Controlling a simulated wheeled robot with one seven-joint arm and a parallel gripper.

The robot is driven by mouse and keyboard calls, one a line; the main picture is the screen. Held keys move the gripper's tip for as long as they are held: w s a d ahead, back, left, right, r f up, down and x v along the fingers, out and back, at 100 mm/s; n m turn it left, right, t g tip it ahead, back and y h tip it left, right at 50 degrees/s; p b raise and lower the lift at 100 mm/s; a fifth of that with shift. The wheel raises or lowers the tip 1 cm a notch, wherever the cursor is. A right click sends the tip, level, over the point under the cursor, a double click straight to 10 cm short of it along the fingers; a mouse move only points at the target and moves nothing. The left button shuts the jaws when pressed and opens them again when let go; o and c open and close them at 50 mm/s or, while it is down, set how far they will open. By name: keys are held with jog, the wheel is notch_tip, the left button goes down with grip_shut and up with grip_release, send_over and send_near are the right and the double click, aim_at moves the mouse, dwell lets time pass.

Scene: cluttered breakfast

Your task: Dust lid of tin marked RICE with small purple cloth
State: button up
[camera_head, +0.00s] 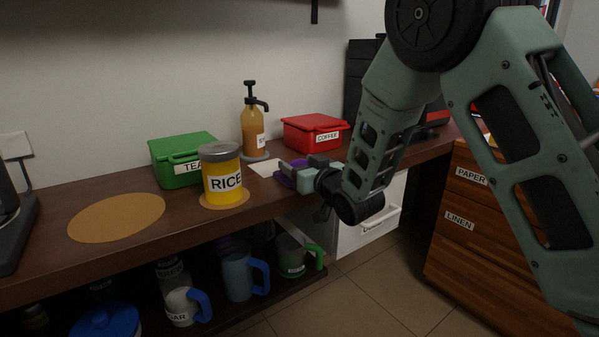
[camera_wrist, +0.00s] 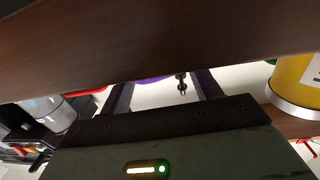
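The yellow tin marked RICE (camera_head: 226,184) stands upright on the counter, with a grey lid (camera_head: 219,150) on top. Part of the tin also shows at the right of the wrist view (camera_wrist: 297,72). The small purple cloth (camera_head: 285,182) lies low at the counter's front, to the right of the tin and partly hidden by my gripper (camera_head: 292,168). In the wrist view, the fingers of my gripper (camera_wrist: 166,88) are apart, and a strip of the cloth (camera_wrist: 152,79) shows between them. I cannot tell whether they touch the cloth.
A green TEA box (camera_head: 172,172), an orange pump bottle (camera_head: 250,132) and a red COFFEE box (camera_head: 309,136) stand behind along the counter. An orange round mat (camera_head: 117,217) lies bare at the left. Several mugs stand on the shelf below.

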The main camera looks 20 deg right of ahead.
jog(key=c, duration=0.4)
jog(key=shift+r+p, duration=1.6)
jog(key=shift+r, duration=0.95)
jog(key=shift+c, duration=0.2)
jog(key=shift+s+f, duration=0.1)
jog(key=shift+s, duration=0.05)
